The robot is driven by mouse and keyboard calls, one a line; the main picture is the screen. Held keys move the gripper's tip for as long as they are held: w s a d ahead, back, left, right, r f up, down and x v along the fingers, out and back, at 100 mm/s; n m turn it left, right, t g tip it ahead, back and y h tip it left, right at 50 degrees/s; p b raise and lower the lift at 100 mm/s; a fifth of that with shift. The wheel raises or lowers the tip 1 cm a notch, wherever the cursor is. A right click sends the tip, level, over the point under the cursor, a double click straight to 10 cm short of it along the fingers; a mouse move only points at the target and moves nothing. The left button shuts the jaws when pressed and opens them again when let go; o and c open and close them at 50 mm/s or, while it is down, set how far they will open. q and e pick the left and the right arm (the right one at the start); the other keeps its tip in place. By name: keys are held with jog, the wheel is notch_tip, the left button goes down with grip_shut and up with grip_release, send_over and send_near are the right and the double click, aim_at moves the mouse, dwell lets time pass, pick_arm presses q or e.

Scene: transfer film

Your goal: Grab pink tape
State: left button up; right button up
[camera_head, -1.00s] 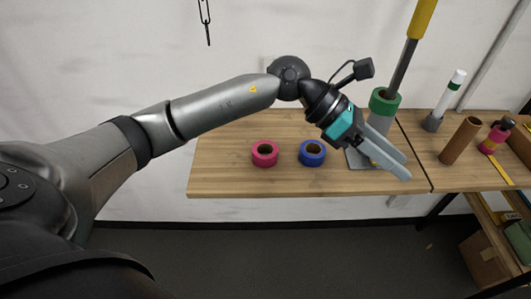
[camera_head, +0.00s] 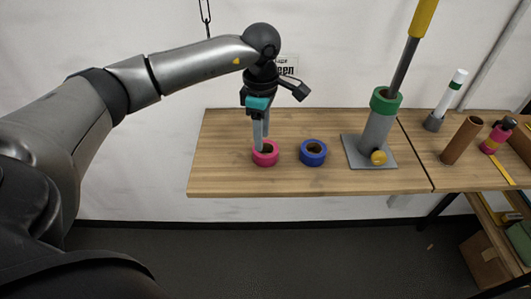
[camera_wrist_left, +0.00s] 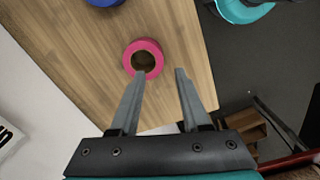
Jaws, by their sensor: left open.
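The pink tape (camera_head: 265,159) is a roll lying flat on the wooden table, left of the blue tape (camera_head: 312,153). My left gripper (camera_head: 261,147) points down at the pink tape, its fingertips overlapping the roll's hole in the head view. In the left wrist view the gripper (camera_wrist_left: 160,74) is open and empty. There the pink tape (camera_wrist_left: 143,45) lies beyond the left finger's tip, not centred between the fingers. I cannot tell whether a finger touches it. My right gripper is not in view.
A grey post (camera_head: 375,133) on a plate carries a green tape (camera_head: 386,100), with a yellow ball (camera_head: 379,158) beside it. A brown tube (camera_head: 461,140) and a pink bottle (camera_head: 494,138) stand on the right table. The table's front left is bare.

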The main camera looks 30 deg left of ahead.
aim_at(262, 156)
pick_arm(q)
notch_tip(262, 156, down, 8)
jog(key=shift+a+r, duration=0.1)
dwell(0.4)
grip_shut()
dwell(0.6)
